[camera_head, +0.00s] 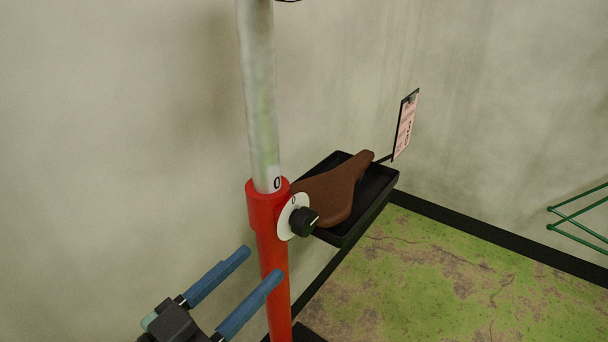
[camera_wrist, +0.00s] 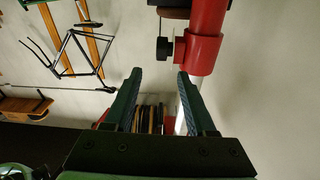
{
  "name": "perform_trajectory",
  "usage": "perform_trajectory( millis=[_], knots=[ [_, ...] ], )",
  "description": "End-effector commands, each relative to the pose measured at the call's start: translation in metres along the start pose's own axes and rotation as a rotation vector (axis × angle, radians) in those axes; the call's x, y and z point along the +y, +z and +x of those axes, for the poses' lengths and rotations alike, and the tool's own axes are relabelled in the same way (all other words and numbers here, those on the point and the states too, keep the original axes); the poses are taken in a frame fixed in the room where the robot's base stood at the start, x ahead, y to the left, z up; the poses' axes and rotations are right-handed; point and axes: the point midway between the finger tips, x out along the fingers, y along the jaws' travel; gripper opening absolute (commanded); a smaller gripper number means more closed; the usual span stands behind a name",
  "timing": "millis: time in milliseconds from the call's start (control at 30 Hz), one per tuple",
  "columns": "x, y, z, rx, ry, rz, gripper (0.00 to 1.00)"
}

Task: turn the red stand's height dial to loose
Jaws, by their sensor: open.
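The red stand (camera_head: 271,262) rises at the centre of the head view, with a grey upper tube coming out of its red collar. The height dial (camera_head: 304,222) is a black knob with a pale pointer line, on a white round plate marked with a 0. In the wrist view the dial (camera_wrist: 163,49) sticks out sideways from the red collar (camera_wrist: 203,50), beyond my fingertips. My gripper (camera_head: 262,262) is open and empty, with blue fingers, below and left of the dial in the head view. In the wrist view my gripper (camera_wrist: 160,75) points toward the collar, apart from the dial.
A black tray (camera_head: 378,196) holding a brown saddle (camera_head: 338,192) sits close behind and right of the dial. A clipboard (camera_head: 405,125) stands beyond it. In the wrist view a bicycle frame (camera_wrist: 72,52) hangs at the left. The air left of the stand is free.

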Motion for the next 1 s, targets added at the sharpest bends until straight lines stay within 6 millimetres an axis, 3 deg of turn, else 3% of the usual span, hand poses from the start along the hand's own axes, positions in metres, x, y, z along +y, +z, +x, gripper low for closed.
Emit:
perform_trajectory(
  millis=[33, 367, 1000],
  knots=[
    [-0.001, -0.012, -0.003, -0.030, -0.010, -0.014, 0.56],
    [0.000, -0.007, -0.007, -0.107, -0.026, -0.056, 0.56],
    [-0.003, 0.005, 0.104, -0.104, -0.026, -0.054, 0.56]
  ],
)
